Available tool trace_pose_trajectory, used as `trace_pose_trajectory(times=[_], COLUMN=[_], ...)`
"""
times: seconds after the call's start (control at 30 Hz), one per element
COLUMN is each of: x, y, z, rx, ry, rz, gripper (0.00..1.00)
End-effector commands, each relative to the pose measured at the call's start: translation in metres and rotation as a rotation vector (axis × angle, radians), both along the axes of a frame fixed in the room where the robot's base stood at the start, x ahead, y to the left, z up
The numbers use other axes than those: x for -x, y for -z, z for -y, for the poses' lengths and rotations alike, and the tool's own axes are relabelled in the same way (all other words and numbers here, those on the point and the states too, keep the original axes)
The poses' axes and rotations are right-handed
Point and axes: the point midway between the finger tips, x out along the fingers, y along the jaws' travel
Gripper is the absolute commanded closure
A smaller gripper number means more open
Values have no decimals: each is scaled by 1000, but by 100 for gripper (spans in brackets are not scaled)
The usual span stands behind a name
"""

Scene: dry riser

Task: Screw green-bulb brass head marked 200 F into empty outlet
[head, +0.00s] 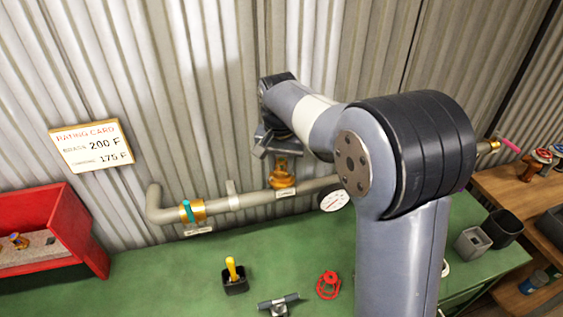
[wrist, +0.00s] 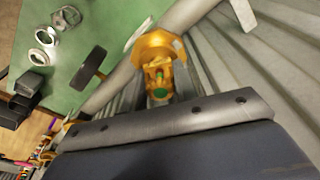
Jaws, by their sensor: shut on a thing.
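My gripper (head: 272,146) is at the pipe, below my bent arm, shut on a brass head (head: 283,165). The head also shows in the wrist view with its green bulb (wrist: 160,76). The head is directly over the brass outlet fitting (head: 282,182) on the grey pipe (head: 250,199), and the two look in line. The fitting's wide brass body shows in the wrist view (wrist: 155,46). Whether the threads are engaged cannot be told. The marking on the head is not readable, and my finger pads are mostly hidden.
A rating card (head: 91,146) on the corrugated wall reads brass 200 F. A red bin (head: 62,232) holds a small brass piece.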

Motion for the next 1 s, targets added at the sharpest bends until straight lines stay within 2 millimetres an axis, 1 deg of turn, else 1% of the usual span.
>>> trace_pose_trajectory(times=[0.17,0.5,0.6,0.7,0.93,0.97,1.0], x=[-1,-1,-1,-1,-1,-1,-1], y=[-3,-2,-2,-2,-2,-2,-2], z=[0,-1,-1,-1,-1,-1,-1], rx=[-2,-2,-4,-3,-4,-4,-4], ry=[33,378,456,495,499,499,499], rz=[5,5,6,6,6,6,6], gripper=[99,99,99,99,99,69,66])
